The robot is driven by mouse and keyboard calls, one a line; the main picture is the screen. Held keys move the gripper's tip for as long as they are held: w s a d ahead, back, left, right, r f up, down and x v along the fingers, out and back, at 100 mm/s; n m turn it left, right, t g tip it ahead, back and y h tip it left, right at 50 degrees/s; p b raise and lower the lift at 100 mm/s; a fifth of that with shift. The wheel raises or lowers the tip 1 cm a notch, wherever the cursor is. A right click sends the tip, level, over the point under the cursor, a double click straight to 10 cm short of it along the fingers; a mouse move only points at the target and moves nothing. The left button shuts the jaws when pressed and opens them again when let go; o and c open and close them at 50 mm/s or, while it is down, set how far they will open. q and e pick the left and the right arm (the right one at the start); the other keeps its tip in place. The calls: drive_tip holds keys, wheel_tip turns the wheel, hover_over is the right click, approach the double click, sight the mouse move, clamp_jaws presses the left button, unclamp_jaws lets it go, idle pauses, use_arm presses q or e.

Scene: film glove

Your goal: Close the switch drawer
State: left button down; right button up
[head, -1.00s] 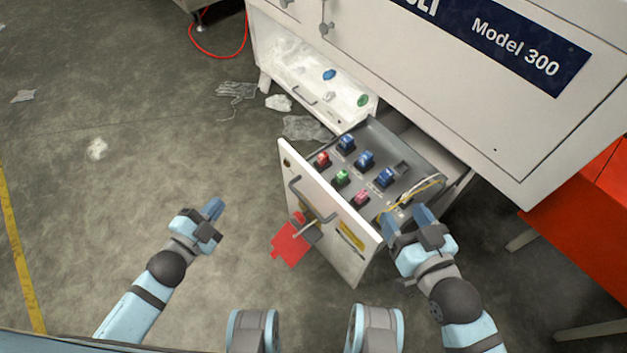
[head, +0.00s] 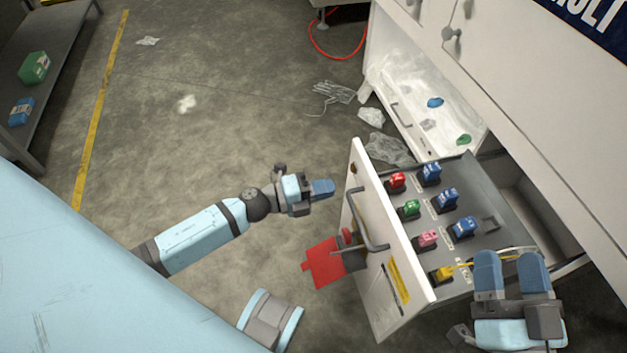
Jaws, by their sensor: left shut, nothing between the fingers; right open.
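The switch drawer (head: 402,283) is pulled out of the white cabinet, its white front panel facing left with a grey bar handle (head: 374,222). Inside it, on a grey panel, are several red, green, pink, blue and yellow switches. My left gripper (head: 327,188) is shut and empty, to the left of the front panel and apart from it in the picture. My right gripper (head: 511,262) is open, its two blue fingers overlapping the drawer's near right end beside the yellow switch (head: 443,273) and thin yellow wires. I cannot tell whether it touches the drawer.
A red tag (head: 324,264) hangs at the drawer front. An open white compartment (head: 412,75) with plastic film and small caps lies behind the drawer. A glove (head: 335,92) and film scraps lie on the floor. A grey shelf (head: 70,45) stands at far left.

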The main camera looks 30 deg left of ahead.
sight(370, 178)
use_arm(q)
drive_tip(key=b+x, duration=0.1)
drive_tip(key=x, duration=0.7)
drive_tip(key=shift+w+f, duration=0.1)
drive_tip(key=shift+w, duration=0.05)
drive_tip(key=shift+d, duration=0.1)
use_arm(e)
wheel_tip(370, 178, down, 2)
drive_tip(key=shift+w+f+g, duration=0.1)
drive_tip(key=shift+g, duration=0.3)
